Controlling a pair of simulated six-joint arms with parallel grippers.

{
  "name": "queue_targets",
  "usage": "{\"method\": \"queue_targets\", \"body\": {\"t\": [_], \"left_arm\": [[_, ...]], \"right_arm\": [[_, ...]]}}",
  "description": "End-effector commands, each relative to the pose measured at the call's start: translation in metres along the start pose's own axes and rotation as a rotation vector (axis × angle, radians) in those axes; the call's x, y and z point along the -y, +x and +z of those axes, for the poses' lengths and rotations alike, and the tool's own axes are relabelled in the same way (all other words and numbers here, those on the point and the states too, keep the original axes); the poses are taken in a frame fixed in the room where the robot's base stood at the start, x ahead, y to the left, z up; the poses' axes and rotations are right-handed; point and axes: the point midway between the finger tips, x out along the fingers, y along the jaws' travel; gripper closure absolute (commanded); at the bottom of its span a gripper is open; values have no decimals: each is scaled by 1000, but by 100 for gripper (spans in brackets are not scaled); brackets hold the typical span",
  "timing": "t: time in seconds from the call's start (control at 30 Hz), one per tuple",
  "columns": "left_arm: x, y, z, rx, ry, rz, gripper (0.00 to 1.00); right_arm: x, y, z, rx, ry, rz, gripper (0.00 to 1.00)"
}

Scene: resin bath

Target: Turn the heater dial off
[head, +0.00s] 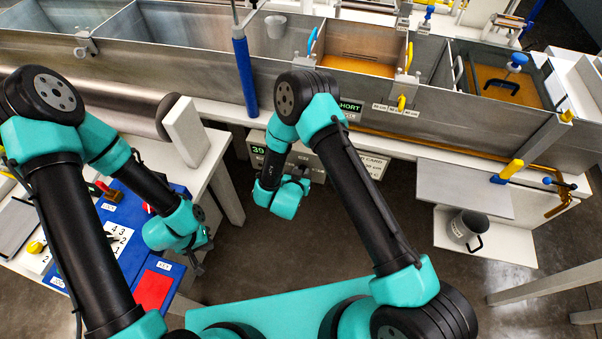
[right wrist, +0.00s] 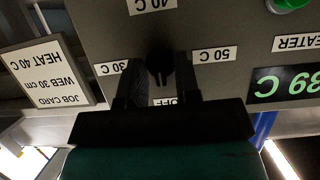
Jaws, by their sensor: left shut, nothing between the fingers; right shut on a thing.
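The heater dial (right wrist: 159,62) is a black knob on a grey panel, seen upside down in the right wrist view. Labels 30 C, 40 C, 50 C and a partly hidden OFF (right wrist: 168,103) surround it. My right gripper (right wrist: 161,70) is shut on the dial, a finger on each side. Which label the dial points at is hard to tell. In the head view the heater box (head: 306,162) sits under the tank's front, and my right wrist covers much of it. My left gripper (head: 199,266) is shut and empty by the blue board at left.
A green display (right wrist: 284,84) reads 39 C, near a green button (right wrist: 290,3). A job card (right wrist: 42,75) reads heat 40 C, web 30 cm. The tank wall (head: 450,118) runs above the box. A grey mug (head: 466,228) stands on a low shelf at right.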

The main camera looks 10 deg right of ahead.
Motion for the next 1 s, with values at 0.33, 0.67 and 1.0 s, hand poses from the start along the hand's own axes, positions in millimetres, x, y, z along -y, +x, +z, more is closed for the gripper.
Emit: {"method": "queue_targets", "body": {"t": [0.33, 0.67, 1.0], "left_arm": [[0, 0, 0, 0, 0, 0, 100], [0, 0, 0, 0, 0, 0, 100], [0, 0, 0, 0, 0, 0, 100]], "right_arm": [[0, 0, 0, 1, 0, -1, 64], [1, -13, 0, 2, 0, -3, 64], [1, -71, 0, 2, -3, -6, 64]]}}
